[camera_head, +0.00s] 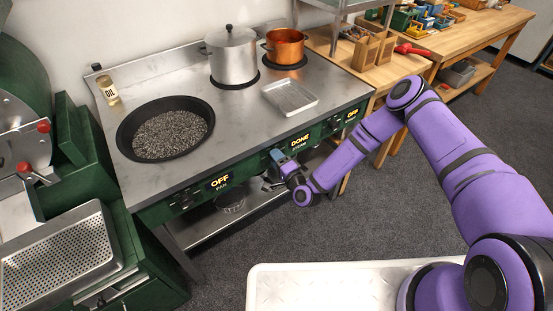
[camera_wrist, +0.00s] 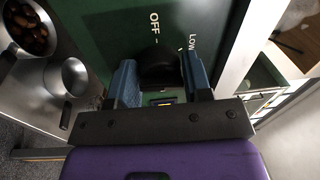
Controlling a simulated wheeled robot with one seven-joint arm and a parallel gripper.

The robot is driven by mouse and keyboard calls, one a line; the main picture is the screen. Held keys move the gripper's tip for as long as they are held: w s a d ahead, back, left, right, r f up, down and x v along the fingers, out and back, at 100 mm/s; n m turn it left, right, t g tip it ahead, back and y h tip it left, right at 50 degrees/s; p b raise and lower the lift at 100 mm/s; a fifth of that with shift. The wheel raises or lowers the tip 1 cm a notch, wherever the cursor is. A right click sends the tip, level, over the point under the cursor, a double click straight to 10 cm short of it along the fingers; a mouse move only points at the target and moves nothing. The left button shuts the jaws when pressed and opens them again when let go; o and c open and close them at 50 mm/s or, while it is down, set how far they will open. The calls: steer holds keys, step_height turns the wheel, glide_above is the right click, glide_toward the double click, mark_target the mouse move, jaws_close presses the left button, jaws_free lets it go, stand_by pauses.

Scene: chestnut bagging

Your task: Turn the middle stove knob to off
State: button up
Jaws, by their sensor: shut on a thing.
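The stove (camera_head: 330,85) has a green front panel with several displays. The middle display (camera_head: 300,141) reads DONE, and the left display (camera_head: 220,182) and right display (camera_head: 352,113) read OFF. My gripper (camera_head: 277,163) is at the panel just left of the middle display and hides the middle knob in the head view. In the wrist view, the black knob (camera_wrist: 160,68) sits between the blue fingers of my gripper (camera_wrist: 160,84), which are shut on it. OFF and LOW labels show on the green panel (camera_wrist: 110,30) beyond it. The knob's pointer cannot be made out.
A wide black pan (camera_head: 122,140) of dark pieces, a lidded steel pot (camera_head: 232,58), a copper pot (camera_head: 285,46) and a metal tray (camera_head: 290,97) stand on the stove. Cookware (camera_head: 231,203) sits on the shelf below. Green machinery (camera_head: 85,150) stands at the left.

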steer(key=n, duration=0.6)
steer(key=shift+s+f+g, duration=0.15)
steer(key=shift+f+g, duration=0.15)
steer(key=n, duration=0.4)
steer(key=shift+d+n, duration=0.15)
steer(key=shift+n, duration=0.25)
steer(key=n, duration=0.4)
steer(key=shift+w+d+n+g+y, duration=0.1)
steer(key=shift+w+n+g+y, duration=0.1)
steer(key=shift+n+g+y, duration=0.15)
steer(key=shift+w+d+r+n, duration=0.1)
steer(key=shift+n, duration=2.15)
steer(key=o, duration=0.9)
steer(key=v, duration=1)
steer(key=shift+s+d+r, duration=0.15)
steer(key=shift+s+d, duration=0.05)
steer(key=shift+s, duration=0.15)
